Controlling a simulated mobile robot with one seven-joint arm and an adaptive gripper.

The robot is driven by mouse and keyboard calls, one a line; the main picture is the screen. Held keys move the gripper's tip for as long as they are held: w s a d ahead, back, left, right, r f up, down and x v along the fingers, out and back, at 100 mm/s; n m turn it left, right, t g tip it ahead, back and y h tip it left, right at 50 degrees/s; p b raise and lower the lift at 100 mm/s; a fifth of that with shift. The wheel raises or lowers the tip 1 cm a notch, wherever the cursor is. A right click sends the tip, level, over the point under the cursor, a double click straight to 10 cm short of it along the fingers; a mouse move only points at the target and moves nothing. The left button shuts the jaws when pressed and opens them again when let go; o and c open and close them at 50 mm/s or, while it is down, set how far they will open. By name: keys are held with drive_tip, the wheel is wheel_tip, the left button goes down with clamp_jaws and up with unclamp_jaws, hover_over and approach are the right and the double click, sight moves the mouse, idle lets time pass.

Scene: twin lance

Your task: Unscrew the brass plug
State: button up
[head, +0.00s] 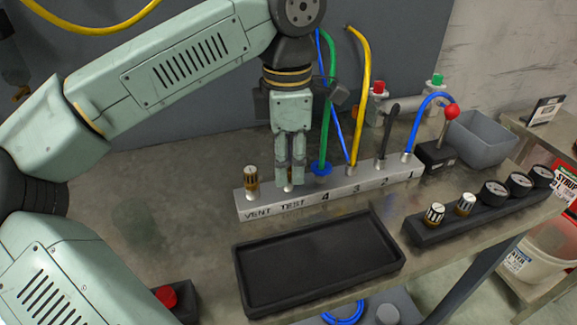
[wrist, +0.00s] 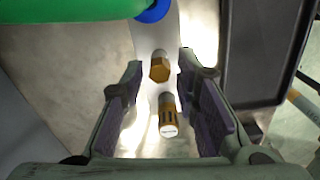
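The brass plug (wrist: 159,68) is a hex-headed fitting on the grey manifold block (head: 330,189). In the wrist view it lies between the ends of my gripper's two fingers, with a visible gap on each side. In the head view my gripper (head: 291,179) points down over the TEST port and mostly hides the plug there. My gripper is open, with nothing held. A brass and white ribbed cap (head: 251,178) stands upright on the VENT port; it also shows in the wrist view (wrist: 167,118), nearer the picture's bottom.
Green, yellow and blue hoses rise from the block right of my gripper; the green hose (head: 325,130) is close. A black lever (head: 388,135) stands at port 2. An empty black tray (head: 316,292) lies in front. Gauges and two ribbed caps sit on a black rail (head: 480,210).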

drive_tip(key=m, duration=0.5)
drive_tip(key=shift+m, duration=0.3)
drive_tip(key=m, duration=0.3)
drive_tip(key=shift+p, duration=0.3)
drive_tip(key=m+p, duration=0.1)
drive_tip(key=m, duration=0.3)
drive_tip(key=shift+s+a+r+m, duration=0.1)
drive_tip(key=shift+m, duration=0.3)
drive_tip(key=m+p, duration=0.1)
drive_tip(key=m, duration=0.3)
drive_tip(key=shift+m, duration=0.3)
drive_tip(key=shift+c, duration=0.3)
clamp_jaws()
